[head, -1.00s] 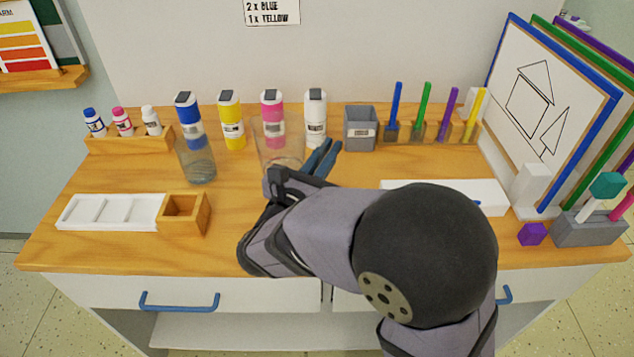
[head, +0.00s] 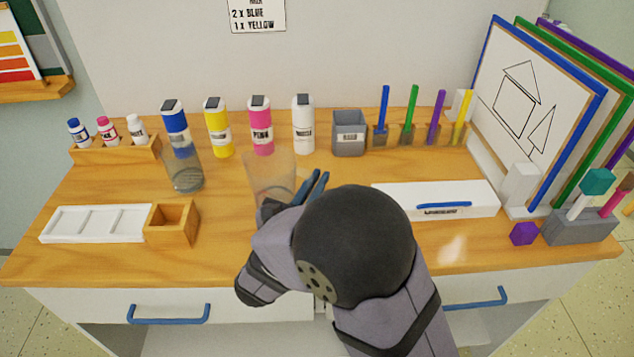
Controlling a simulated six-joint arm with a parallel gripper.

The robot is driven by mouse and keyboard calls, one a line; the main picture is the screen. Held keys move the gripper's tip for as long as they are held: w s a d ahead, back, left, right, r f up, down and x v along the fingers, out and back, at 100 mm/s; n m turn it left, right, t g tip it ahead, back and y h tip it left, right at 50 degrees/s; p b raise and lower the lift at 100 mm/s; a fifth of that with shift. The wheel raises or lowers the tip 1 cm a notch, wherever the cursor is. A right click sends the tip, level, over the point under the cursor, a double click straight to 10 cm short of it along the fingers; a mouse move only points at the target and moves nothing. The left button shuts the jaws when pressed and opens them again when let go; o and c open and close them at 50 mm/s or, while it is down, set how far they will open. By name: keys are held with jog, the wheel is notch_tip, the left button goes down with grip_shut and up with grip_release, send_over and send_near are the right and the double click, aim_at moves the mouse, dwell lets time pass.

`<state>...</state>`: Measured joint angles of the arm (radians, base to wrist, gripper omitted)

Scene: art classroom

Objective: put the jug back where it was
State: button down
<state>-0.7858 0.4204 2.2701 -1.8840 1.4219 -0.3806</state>
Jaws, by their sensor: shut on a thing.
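A clear, see-through jug (head: 270,172) is in front of the pink bottle (head: 261,128) in the head view. My gripper (head: 314,187) is at the jug's right side, its blue fingers shut on it. The arm hides part of the jug's lower right, and I cannot tell whether its base touches the tabletop. A second clear vessel (head: 186,175) stands to the left, in front of the blue bottle (head: 175,122).
Yellow (head: 219,130) and white (head: 303,128) bottles stand at the back beside a grey box (head: 348,135). A white tray (head: 95,223) with a wooden box (head: 172,224) lies front left.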

aim_at(279, 186)
jog(key=shift+f, duration=0.15)
jog(key=c, duration=1.9)
grip_release()
jog(key=shift+r, duration=0.2)
jog(key=v, duration=1.2)
jog(key=shift+a, duration=0.1)
